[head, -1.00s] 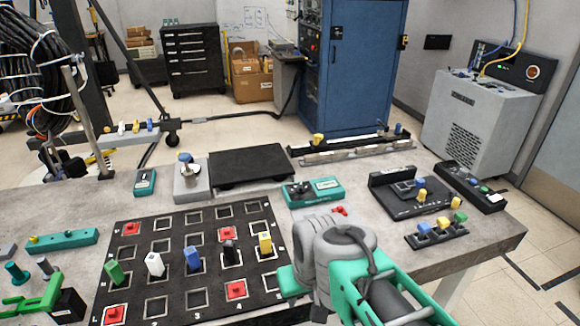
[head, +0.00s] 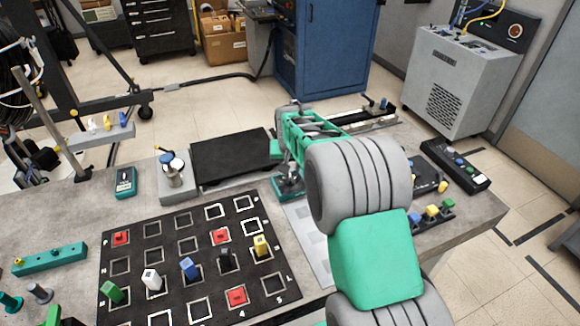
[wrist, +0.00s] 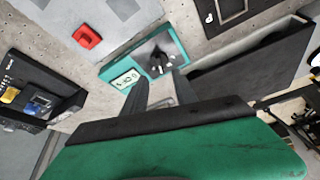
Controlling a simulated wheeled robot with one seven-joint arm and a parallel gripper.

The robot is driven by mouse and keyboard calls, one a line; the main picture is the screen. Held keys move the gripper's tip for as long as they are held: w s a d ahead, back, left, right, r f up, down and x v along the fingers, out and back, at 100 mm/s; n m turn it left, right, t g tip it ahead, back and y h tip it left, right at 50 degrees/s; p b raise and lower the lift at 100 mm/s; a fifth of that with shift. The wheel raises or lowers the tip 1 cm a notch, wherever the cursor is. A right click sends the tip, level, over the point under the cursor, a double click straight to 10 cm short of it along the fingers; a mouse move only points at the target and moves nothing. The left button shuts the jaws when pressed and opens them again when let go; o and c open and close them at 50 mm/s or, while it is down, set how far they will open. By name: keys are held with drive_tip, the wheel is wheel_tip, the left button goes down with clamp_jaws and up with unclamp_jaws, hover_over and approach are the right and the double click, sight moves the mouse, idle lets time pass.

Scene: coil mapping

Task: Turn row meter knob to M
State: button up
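The teal meter with a dark knob (wrist: 158,62) and a pale display (wrist: 125,79) lies on the table in the wrist view. I cannot read the knob's setting or find a clear M mark. In the head view the teal meter (head: 286,194) is partly hidden under my arm's end. My gripper (wrist: 160,80) is open, its two dark fingers apart and pointing at the knob. The knob shows just beyond and between the fingertips; I cannot tell whether they touch it.
A black tray (wrist: 240,62) stands right of the meter in the wrist view. A red piece (wrist: 87,37) lies left on a grey sheet. In the head view, a black grid board (head: 132,262) with coloured pegs and another teal meter (head: 124,183) lie left.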

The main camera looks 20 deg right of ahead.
sight(290, 177)
drive_tip(key=p+x, duration=0.1)
drive_tip(key=x, duration=0.6)
drive_tip(key=shift+w+f, duration=0.2)
drive_tip(key=shift+f, duration=0.1)
clamp_jaws()
